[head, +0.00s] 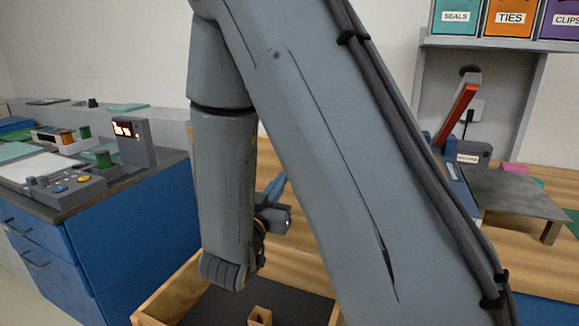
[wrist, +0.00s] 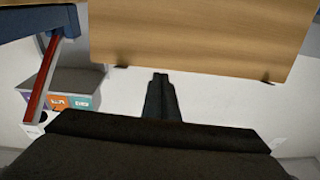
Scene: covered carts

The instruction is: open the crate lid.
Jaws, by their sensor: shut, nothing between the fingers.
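The wooden crate (head: 170,300) is at the bottom of the head view, partly behind my arm. Its top is uncovered, showing a dark floor and a small wooden block inside. The lid (head: 292,215) is a wooden panel that appears raised at the crate's back, largely hidden by my arm. In the wrist view the lid (wrist: 200,35) fills the upper part, with two small dark tabs on its edge. My gripper (wrist: 160,76) is shut and empty, its fingertips overlapping the lid's edge in the picture; I cannot tell whether they touch it.
A blue cabinet (head: 140,235) with a control box (head: 65,190) stands to the left. On the right are a red-handled press (head: 460,110), a small grey stand (head: 510,195) and a wooden tabletop (head: 540,270). Labelled bins (head: 510,18) sit on a shelf above.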

